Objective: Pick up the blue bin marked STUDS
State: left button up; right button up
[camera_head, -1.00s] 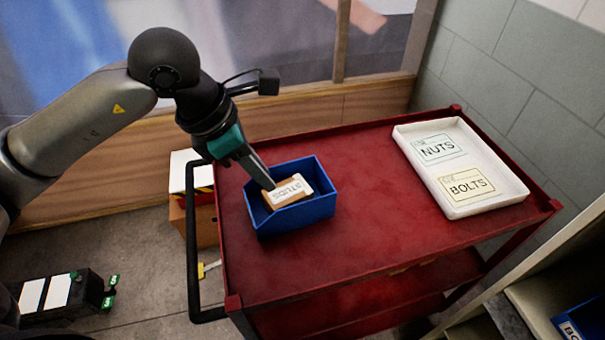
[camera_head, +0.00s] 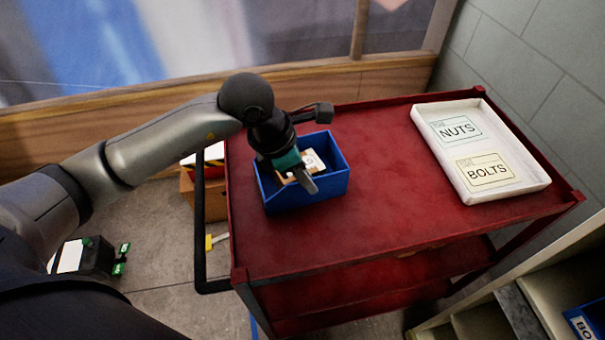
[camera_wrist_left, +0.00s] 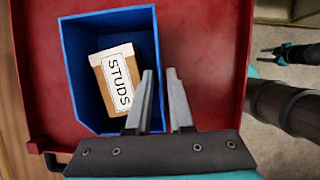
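The blue bin (camera_head: 325,187) sits on the red cart's top, near its handle end. It also shows in the wrist view (camera_wrist_left: 85,45). Inside it lies a small tan box with a white STUDS label (camera_wrist_left: 118,82); in the head view the box (camera_head: 314,161) is partly behind my gripper. My left gripper (camera_head: 311,188) points down at the bin's near side. In the wrist view its two fingers (camera_wrist_left: 159,72) are apart, one on each side of the bin's right wall there. Contact cannot be told. My right gripper (camera_wrist_left: 268,54) is small at the wrist view's right edge, its fingers apart.
The red cart (camera_head: 390,215) has free room right of the bin. A white tray (camera_head: 541,183) with NUTS and BOLTS labels stands at its right end. A black handle (camera_head: 199,225) is at its left. Shelving with another blue bin (camera_head: 583,322) is lower right.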

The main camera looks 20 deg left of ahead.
aim_at(333, 184)
pick_arm(q)
jog(key=shift+x, duration=1.4)
grip_shut()
jog(key=shift+r, duration=0.15)
